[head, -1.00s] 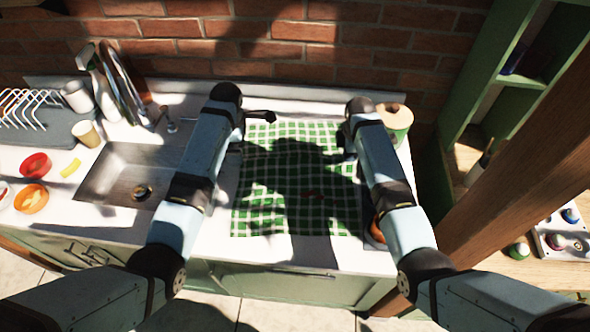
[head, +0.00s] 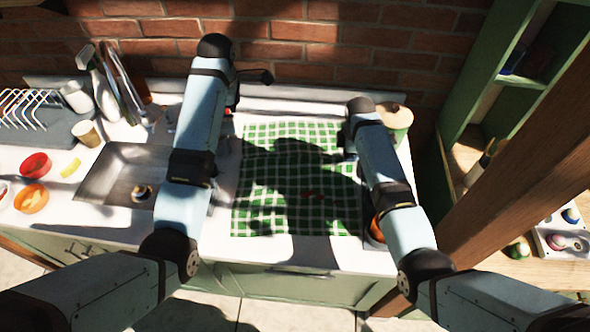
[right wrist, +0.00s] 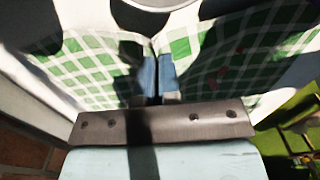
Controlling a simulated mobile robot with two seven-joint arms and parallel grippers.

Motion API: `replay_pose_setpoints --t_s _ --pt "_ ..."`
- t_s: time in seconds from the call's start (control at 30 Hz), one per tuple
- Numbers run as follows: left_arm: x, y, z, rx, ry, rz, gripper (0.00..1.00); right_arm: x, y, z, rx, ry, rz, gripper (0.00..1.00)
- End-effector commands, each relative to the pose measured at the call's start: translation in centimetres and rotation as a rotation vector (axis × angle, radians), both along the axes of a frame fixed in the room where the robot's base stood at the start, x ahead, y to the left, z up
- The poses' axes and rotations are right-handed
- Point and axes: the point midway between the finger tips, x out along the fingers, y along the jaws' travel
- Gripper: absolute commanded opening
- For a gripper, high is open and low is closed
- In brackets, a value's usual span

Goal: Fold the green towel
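The green-and-white checked towel (head: 262,205) lies spread on the white counter, right of the sink, with arm shadows over its middle. It also fills much of the right wrist view (right wrist: 95,75). My right gripper (head: 347,147) is low at the towel's right side. In the right wrist view its fingertips (right wrist: 157,75) are close together with a crease of towel running into them, so it looks shut on the cloth.
A sink (head: 120,175) lies left of the towel. A lidded canister (head: 396,122) stands close to my right arm at the back right. An orange bowl (head: 376,230) is partly hidden by that arm. Bowls, a cup and a dish rack (head: 35,125) occupy the left.

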Motion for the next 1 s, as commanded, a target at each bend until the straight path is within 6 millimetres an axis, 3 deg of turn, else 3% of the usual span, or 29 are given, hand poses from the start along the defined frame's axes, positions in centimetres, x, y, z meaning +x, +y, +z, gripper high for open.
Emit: replay_pose_setpoints --t_s 0.07,0.23,0.43,0.57,0.77,0.9,1.0 --pt "0.0 0.0 -0.02 0.0 0.0 0.0 1.0 0.0 0.0 0.0 0.0 0.0 0.0 0.0" --pt "0.0 0.0 -0.04 0.0 0.0 0.0 1.0 0.0 0.0 0.0 0.0 0.0 0.0 0.33" --pt "0.0 0.0 -0.06 0.0 0.0 0.0 1.0 0.0 0.0 0.0 0.0 0.0 0.0 0.36" --pt "0.0 0.01 -0.06 0.0 0.0 0.0 1.0 0.0 0.0 0.0 0.0 0.0 0.0 0.65" --pt "0.0 0.01 -0.07 0.0 0.0 0.0 1.0 0.0 0.0 0.0 0.0 0.0 0.0 0.65" --pt "0.0 0.01 -0.07 0.0 0.0 0.0 1.0 0.0 0.0 0.0 0.0 0.0 0.0 0.97" --pt "0.0 0.01 -0.07 0.0 0.0 0.0 1.0 0.0 0.0 0.0 0.0 0.0 0.0 1.0"
